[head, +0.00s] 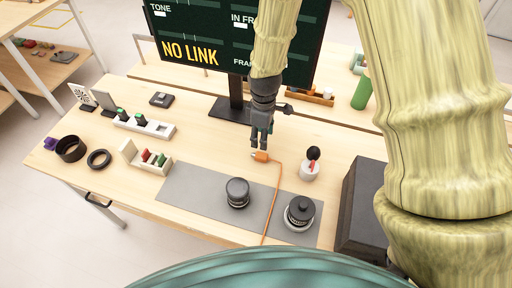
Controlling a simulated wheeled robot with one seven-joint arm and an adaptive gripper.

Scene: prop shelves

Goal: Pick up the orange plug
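The orange plug (261,156) lies on the wooden table near its middle, with a thin orange cable running from it toward the front edge. My gripper (260,146) points down just above and behind the plug. Its two dark fingers look apart, with the plug just below their tips. I cannot tell whether the fingertips touch the plug, and nothing shows held between them.
A grey mat (190,186) bears a dark knob (237,193) and a second round knob (300,212). A white cup-like holder (310,170) stands right of the plug. A large screen (230,40) stands behind. A dark box (362,210) is at right.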

